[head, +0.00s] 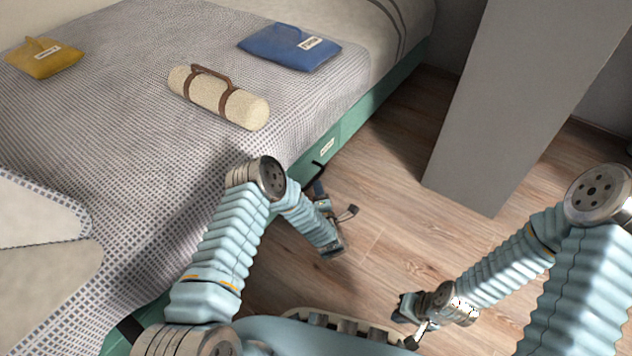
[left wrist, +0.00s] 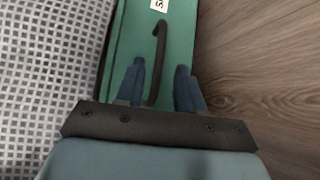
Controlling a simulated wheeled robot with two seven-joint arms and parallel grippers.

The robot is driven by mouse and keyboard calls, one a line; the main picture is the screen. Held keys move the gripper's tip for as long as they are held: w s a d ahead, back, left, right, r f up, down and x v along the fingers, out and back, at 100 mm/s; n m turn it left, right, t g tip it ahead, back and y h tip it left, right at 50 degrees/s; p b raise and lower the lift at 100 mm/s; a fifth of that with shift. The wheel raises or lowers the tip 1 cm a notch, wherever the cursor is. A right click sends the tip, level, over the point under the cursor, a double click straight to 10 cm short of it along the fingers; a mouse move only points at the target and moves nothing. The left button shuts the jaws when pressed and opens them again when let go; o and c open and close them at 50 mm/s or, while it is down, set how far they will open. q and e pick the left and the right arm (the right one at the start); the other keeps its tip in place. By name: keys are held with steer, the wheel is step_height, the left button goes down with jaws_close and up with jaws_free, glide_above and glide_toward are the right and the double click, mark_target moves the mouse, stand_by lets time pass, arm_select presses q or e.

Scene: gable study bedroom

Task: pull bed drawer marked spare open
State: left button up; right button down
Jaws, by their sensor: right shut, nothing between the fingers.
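The green bed drawer front (head: 345,132) shows along the bed's side, with a white label (head: 327,147) too small to read here. In the left wrist view the label (left wrist: 158,4) is cut off and begins with "S". A dark bar handle (left wrist: 160,50) sits on the green front, and its end also shows in the head view (head: 318,171). My left gripper (left wrist: 160,85) is open, with the handle's lower part lying between its fingers in that view. I cannot tell whether they touch it. My right gripper (head: 413,335) is shut and empty, low over the floor, apart from the bed.
On the bed lie a blue pouch (head: 285,48), a rolled cream blanket (head: 240,107) with brown straps and a yellow pouch (head: 45,57). A grey panel (head: 500,110) stands at the right. Wooden floor (head: 385,190) between bed and panel is clear.

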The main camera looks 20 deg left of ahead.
mark_target(315, 178)
arm_select(q)
steer(key=b+x, duration=0.1)
steer(key=x, duration=0.6)
steer(key=shift+c, duration=0.3)
jaws_close()
